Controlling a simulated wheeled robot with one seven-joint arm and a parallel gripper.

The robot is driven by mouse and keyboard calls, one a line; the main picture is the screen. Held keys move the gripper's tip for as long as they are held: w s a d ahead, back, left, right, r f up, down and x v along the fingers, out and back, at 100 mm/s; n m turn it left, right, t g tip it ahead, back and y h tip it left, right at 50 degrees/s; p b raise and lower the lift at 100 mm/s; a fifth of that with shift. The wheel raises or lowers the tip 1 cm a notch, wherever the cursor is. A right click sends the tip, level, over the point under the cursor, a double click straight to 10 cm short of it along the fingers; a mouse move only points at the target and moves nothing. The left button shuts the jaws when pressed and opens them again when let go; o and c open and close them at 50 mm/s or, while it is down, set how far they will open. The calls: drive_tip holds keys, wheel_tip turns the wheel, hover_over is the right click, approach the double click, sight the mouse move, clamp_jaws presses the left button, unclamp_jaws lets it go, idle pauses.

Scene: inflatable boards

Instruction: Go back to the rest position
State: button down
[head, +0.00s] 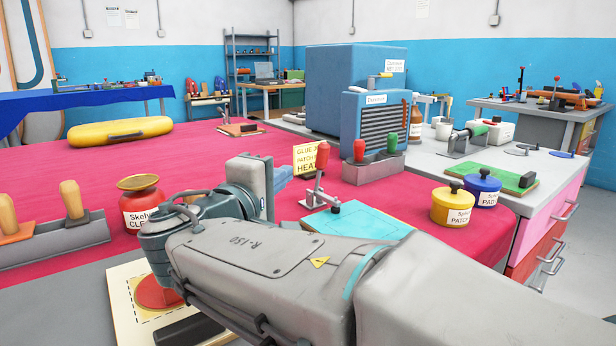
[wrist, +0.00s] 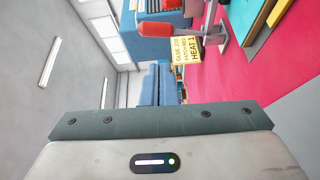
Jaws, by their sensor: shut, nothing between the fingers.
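My arm reaches across the lower middle of the head view, over the near edge of the red-covered table (head: 80,172). Its end, my gripper (head: 262,182), is raised above the table beside the yellow glue sign, and holds nothing. Its fingertips are hard to make out. In the wrist view the gripper's grey housing with a small light fills the bottom, and the view lies sideways.
A red-handled clamp (head: 323,165) stands by a teal board (head: 350,222) right of the gripper. A red jar (head: 143,202) is left. Yellow (head: 452,208) and blue (head: 483,190) pots stand right. A blue machine (head: 376,122) is behind. A cream board (head: 122,290) lies below the arm.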

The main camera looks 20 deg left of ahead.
drive_tip(key=w+d+r+m+g+h+p, duration=0.1)
drive_tip(key=d+m+g+h+p, duration=0.3)
drive_tip(key=d+p, duration=0.7)
drive_tip(key=w+d+r+m+g+p, duration=0.1)
drive_tip(key=d+r+m+g+p, duration=0.15)
drive_tip(key=d+g+p, duration=0.9)
drive_tip(key=s+d+r+m+y+p, duration=0.2)
drive_tip(key=s+d+r+m+p, duration=0.1)
drive_tip(key=s+d+m+p, duration=0.2)
drive_tip(key=s+d+r+m+y+p, duration=0.3)
drive_tip(key=s+d+m+p, duration=0.2)
drive_tip(key=s+d+p, duration=0.4)
drive_tip(key=shift+d+y+p, duration=0.3)
drive_tip(key=shift+d+p, duration=0.25)
drive_tip(key=shift+p, duration=0.35)
